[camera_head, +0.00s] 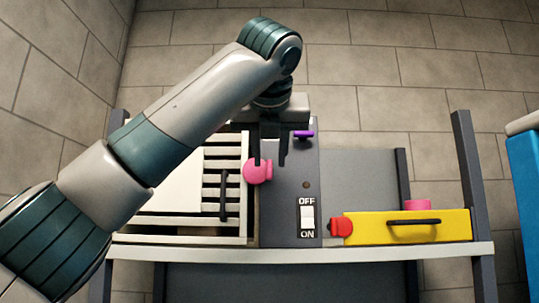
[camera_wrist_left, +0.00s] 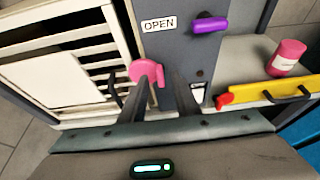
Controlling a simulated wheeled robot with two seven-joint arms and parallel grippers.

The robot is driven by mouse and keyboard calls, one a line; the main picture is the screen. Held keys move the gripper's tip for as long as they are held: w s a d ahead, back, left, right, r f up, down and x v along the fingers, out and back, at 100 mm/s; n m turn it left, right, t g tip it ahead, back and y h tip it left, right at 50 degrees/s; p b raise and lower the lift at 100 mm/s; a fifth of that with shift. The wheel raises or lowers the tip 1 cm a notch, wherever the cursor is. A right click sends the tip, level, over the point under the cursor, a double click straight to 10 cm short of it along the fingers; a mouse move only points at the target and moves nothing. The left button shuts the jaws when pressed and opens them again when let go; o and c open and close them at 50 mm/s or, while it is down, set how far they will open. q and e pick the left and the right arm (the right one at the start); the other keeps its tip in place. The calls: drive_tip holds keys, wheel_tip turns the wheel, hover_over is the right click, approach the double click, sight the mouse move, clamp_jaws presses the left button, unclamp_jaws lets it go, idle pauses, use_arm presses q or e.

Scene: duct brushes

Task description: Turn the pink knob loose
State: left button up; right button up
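The pink knob (camera_head: 257,172) is a rounded knob with lobes at the left edge of the dark grey panel (camera_head: 286,225), beside the slatted cream unit. It also shows in the left wrist view (camera_wrist_left: 147,70), near the tip of the left-hand finger. My left gripper (camera_head: 271,160) reaches down from above, with its fingers apart. One finger overlaps the knob in the head view and the other stands to its right over the panel. The wrist view shows the open fingers (camera_wrist_left: 160,82) too. I cannot tell whether either finger touches the knob. My right gripper is not in view.
A purple handle (camera_head: 303,134) is above right on the panel, near an OPEN label (camera_wrist_left: 159,24). An OFF/ON switch (camera_head: 307,217) sits lower. A yellow box (camera_head: 375,229) with a red knob (camera_head: 340,227) is at right, a pink jar (camera_wrist_left: 287,57) behind it. A blue object (camera_head: 525,175) stands far right.

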sight(270, 165)
use_arm(q)
drive_tip(key=shift+p+x, duration=0.35)
drive_tip(key=shift+x, duration=1.15)
drive_tip(key=shift+s, duration=0.1)
clamp_jaws()
